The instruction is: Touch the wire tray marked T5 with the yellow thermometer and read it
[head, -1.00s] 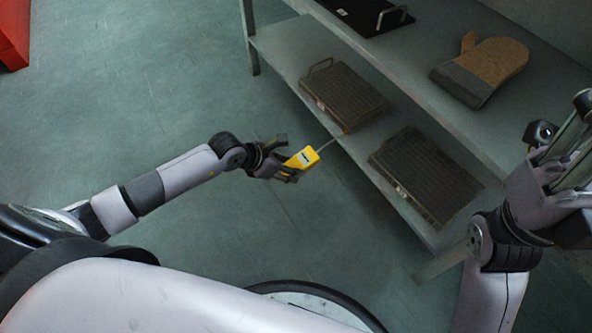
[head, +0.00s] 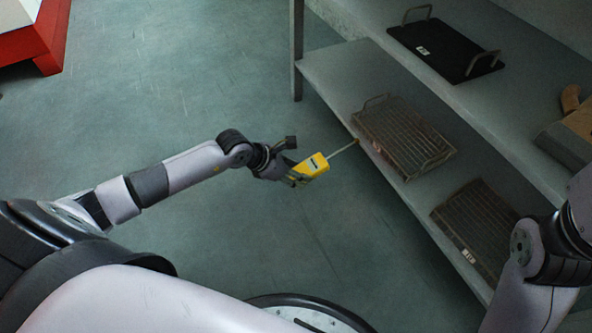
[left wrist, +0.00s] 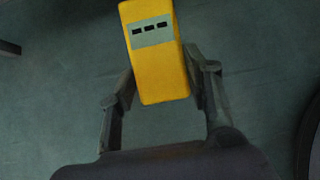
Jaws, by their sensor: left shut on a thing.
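My left gripper (head: 292,174) is shut on the yellow thermometer (head: 312,166). Its thin probe points right, and the tip ends close to the near left edge of a wire tray (head: 410,142) on the lower shelf; I cannot tell whether they touch. A second wire tray (head: 480,222) lies nearer on that shelf. Both trays carry small labels too small to read, so I cannot tell which is T5. In the left wrist view the thermometer (left wrist: 160,75) sits between the fingers, its display showing three dark dashes. My right arm enters at the right, its gripper outside the picture.
The lower shelf (head: 345,75) runs diagonally under an upper shelf (head: 500,118). The upper shelf holds a black tray with handles (head: 445,50) and part of a brown and grey mitt (head: 570,140). A shelf post (head: 297,50) stands at the left end.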

